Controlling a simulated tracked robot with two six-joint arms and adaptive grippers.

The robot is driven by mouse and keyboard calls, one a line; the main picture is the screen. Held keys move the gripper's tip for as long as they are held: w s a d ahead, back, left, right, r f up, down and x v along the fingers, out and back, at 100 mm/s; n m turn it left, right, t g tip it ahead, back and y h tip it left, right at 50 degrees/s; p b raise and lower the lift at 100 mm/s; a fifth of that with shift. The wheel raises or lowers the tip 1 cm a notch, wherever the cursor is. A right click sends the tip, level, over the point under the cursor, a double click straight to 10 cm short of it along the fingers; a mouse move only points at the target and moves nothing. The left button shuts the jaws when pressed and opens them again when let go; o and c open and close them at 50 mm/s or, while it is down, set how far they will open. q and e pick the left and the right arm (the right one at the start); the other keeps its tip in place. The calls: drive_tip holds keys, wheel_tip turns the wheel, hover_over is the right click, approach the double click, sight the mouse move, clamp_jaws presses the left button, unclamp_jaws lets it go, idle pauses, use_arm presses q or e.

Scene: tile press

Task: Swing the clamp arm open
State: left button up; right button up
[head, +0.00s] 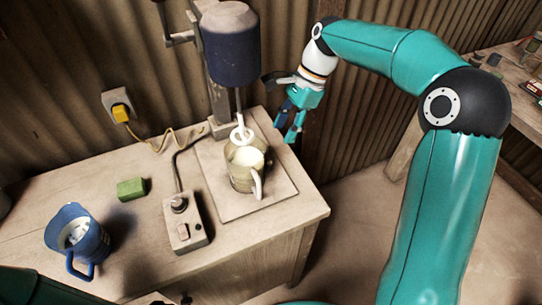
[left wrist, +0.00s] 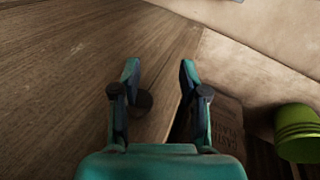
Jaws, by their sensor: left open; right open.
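I cannot make out a clamp arm for certain. A mixer stand with a dark blue motor head (head: 230,45) stands at the back of the bench, with a grey crank-like lever (head: 178,38) at its upper left. A white stirrer (head: 241,134) hangs from the head into a yellowish see-through jug (head: 243,172), which stands on a square base plate (head: 222,207). My right gripper (head: 287,122) is open and empty, just right of the jug and stand. My left gripper (left wrist: 158,72) is open and empty above brown wood in the left wrist view.
A control box (head: 185,222) with a knob stands left of the plate. A blue jug (head: 76,235) with pale contents and a green block (head: 131,189) are farther left. A yellow plug (head: 121,113) sits in the wall. A green bin (left wrist: 298,132) and a cardboard box (left wrist: 226,125) show low down.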

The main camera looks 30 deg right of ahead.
sight(269, 161)
drive_tip(key=x, duration=1)
clamp_jaws()
